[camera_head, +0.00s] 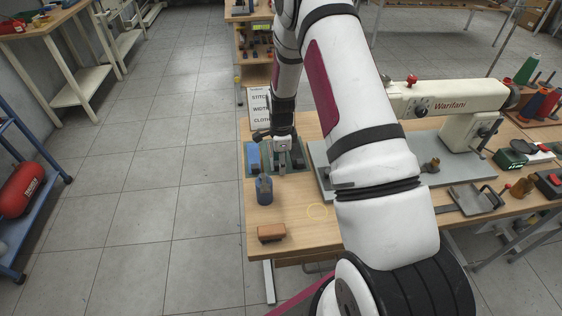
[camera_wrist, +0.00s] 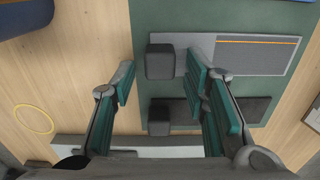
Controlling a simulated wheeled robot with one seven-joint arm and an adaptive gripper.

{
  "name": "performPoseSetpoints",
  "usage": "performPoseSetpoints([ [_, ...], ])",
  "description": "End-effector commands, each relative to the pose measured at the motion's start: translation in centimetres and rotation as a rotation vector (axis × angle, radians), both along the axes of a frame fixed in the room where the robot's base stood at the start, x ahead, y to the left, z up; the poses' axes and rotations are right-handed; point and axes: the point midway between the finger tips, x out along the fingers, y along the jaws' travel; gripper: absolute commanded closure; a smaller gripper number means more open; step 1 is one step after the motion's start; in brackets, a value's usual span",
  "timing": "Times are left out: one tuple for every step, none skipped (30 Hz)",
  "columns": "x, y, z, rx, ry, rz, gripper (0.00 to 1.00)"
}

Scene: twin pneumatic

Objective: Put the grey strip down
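In the wrist view, a light grey strip (camera_wrist: 260,57) with a thin orange line lies on a green mat (camera_wrist: 240,15). A dark block (camera_wrist: 160,62) is at its left end. A darker strip (camera_wrist: 252,110) with a similar block (camera_wrist: 158,121) at its left lies parallel to it. My gripper (camera_wrist: 162,78) is open over the mat, its green-padded fingers apart on either side of the blocks. The right finger hides part of both strips. In the head view my gripper (camera_head: 283,152) is low over the mat; the strips are too small to tell apart there.
A blue block (camera_head: 253,156) is left of my gripper. A sewing machine (camera_head: 455,97) is at the right. A yellow ring (camera_head: 317,211) marks bare wood.

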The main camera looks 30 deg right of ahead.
Motion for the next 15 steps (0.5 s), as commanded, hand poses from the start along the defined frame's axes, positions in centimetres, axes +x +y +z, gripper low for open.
performPoseSetpoints([
  [0.0, 0.0, 0.0, 0.000, 0.000, 0.000, 0.59],
  [0.0, 0.0, 0.0, 0.000, 0.000, 0.000, 0.59],
  [0.0, 0.0, 0.0, 0.000, 0.000, 0.000, 0.59],
  [0.0, 0.0, 0.0, 0.000, 0.000, 0.000, 0.59],
  [0.0, 0.0, 0.1, 0.000, 0.000, 0.000, 0.59],
  [0.0, 0.0, 0.2, 0.000, 0.000, 0.000, 0.59],
  [0.0, 0.0, 0.4, 0.000, 0.000, 0.000, 0.59],
  [0.0, 0.0, 0.7, 0.000, -0.001, 0.001, 0.59],
  [0.1, 0.0, 1.1, -0.001, -0.002, 0.000, 0.59],
  [0.1, 0.0, 1.5, -0.001, -0.003, 0.000, 0.59],
  [0.1, -0.1, 1.9, -0.003, -0.003, 0.001, 0.59],
  [0.2, -0.1, 2.6, -0.003, -0.004, 0.001, 0.59],
  [0.1, 0.0, 3.2, -0.003, -0.003, 0.002, 0.59],
  [0.1, 0.0, 3.8, -0.002, -0.004, 0.002, 0.59],
  [0.2, 0.0, 4.7, -0.002, -0.005, 0.001, 0.59],
])
